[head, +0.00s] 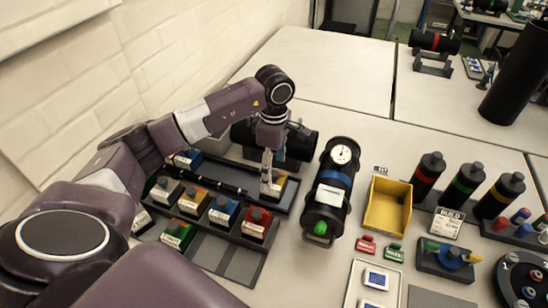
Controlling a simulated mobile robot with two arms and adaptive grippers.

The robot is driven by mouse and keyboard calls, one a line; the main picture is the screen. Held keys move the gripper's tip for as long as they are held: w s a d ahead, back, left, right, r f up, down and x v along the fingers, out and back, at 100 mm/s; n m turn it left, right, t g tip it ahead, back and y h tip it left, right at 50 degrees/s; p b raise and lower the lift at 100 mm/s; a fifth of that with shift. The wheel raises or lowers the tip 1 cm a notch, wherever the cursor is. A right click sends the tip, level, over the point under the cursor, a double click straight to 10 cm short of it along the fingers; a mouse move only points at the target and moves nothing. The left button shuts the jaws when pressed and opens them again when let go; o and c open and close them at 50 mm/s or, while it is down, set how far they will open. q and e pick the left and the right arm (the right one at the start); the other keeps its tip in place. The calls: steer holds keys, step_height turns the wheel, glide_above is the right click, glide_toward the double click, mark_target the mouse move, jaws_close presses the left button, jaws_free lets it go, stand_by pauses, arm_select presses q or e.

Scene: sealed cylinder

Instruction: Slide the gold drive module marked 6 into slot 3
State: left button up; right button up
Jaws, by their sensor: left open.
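My left gripper (268,174) points down, open, with its fingertips at a gold-topped module (279,188) at the right end of the back tray (232,178). The fingers partly hide the module, and I cannot tell whether they touch it. Another gold module (194,199) stands in the front rack (235,238) with white, blue, red and green ones. Empty grey bays (207,250) show at the rack's front. The module and slot numbers are too small to read, so I cannot tell which is 6 or slot 3. My right gripper is not in view.
A yellow bin (387,204) and several banded bottles (466,184) are further right. The back table (322,65) is clear.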

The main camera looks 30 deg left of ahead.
mark_target(273, 173)
arm_select(q)
steer(key=shift+f+p, duration=0.4)
steer(key=shift+f, duration=1.7)
steer(key=c, duration=1.5)
steer(key=shift+a, duration=0.1)
